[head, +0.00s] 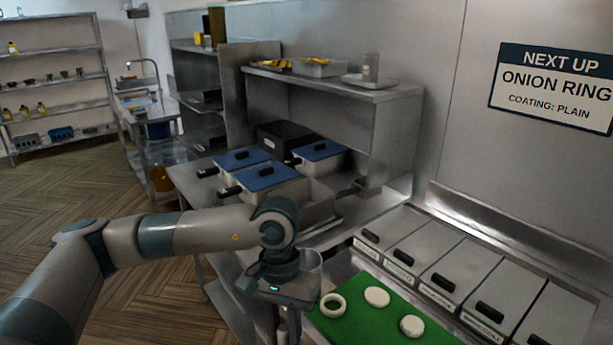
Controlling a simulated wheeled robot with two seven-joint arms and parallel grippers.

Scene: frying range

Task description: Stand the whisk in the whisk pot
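My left arm reaches in from the left, and its gripper (284,325) points down at the left edge of the green board. Its lower part runs to the bottom of the picture, and I cannot tell whether the fingers hold anything. A grey metal cylinder (311,262) shows partly behind the gripper's wrist; it may be the whisk pot, but its lower part is hidden. I cannot make out the whisk. My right gripper is not in view.
The green board (384,322) carries an onion ring (333,305) and two pale round pieces (377,297). Lidded bins (462,270) line its far side. Blue-lidded containers (269,177) stand behind my arm. A wall sign (553,88) reads onion ring, coating plain.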

